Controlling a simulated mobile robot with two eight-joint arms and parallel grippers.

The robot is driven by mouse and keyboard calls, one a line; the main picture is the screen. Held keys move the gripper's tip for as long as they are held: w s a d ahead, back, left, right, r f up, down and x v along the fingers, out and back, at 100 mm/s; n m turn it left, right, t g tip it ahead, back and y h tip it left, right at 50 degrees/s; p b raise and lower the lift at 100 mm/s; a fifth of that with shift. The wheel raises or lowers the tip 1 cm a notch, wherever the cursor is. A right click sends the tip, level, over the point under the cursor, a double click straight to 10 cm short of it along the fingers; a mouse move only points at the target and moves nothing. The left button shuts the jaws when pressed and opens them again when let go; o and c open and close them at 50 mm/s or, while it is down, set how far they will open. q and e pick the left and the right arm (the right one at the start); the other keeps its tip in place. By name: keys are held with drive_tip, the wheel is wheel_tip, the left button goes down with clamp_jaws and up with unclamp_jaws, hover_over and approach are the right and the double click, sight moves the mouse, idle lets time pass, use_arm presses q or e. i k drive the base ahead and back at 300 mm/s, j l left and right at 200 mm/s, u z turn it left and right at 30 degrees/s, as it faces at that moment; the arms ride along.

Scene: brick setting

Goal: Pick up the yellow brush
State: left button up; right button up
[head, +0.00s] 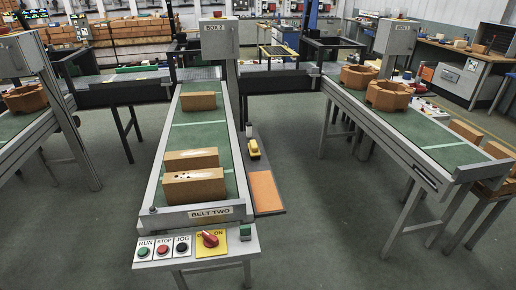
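A small yellow item that looks like the yellow brush (254,149) lies on the narrow side shelf along the right side of the middle conveyor. It is small in the picture, so its bristles and handle are hard to make out. Neither of my grippers shows in the head view.
Bricks sit on the green middle belt, labelled BELT TWO (209,214). A control panel (197,247) with buttons and a red switch is at its near end. An orange-brown board (265,191) lies nearer on the side shelf. Another conveyor (425,142) stands right; open floor lies between.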

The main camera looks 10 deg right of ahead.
sight(254, 153)
drive_tip(key=i+l+u, duration=0.15)
drive_tip(key=l, duration=0.2)
drive_tip(key=i+l+u, duration=0.2)
drive_tip(key=l, duration=0.2)
drive_tip(key=i+l+u, duration=0.15)
drive_tip(key=l, duration=0.25)
drive_tip(key=i+l+u, duration=0.15)
drive_tip(key=l, duration=0.3)
drive_tip(key=i+l+u, duration=0.15)
drive_tip(key=l, duration=0.3)
drive_tip(key=i+l+u, duration=0.2)
drive_tip(key=l+u, duration=0.15)
drive_tip(key=l, duration=0.3)
drive_tip(key=i+l+u, duration=0.2)
drive_tip(key=l, duration=0.15)
drive_tip(key=i+l+u, duration=0.1)
drive_tip(key=l, duration=0.2)
drive_tip(key=i+l, duration=0.2)
drive_tip(key=i+l+u, duration=0.15)
drive_tip(key=l, duration=0.25)
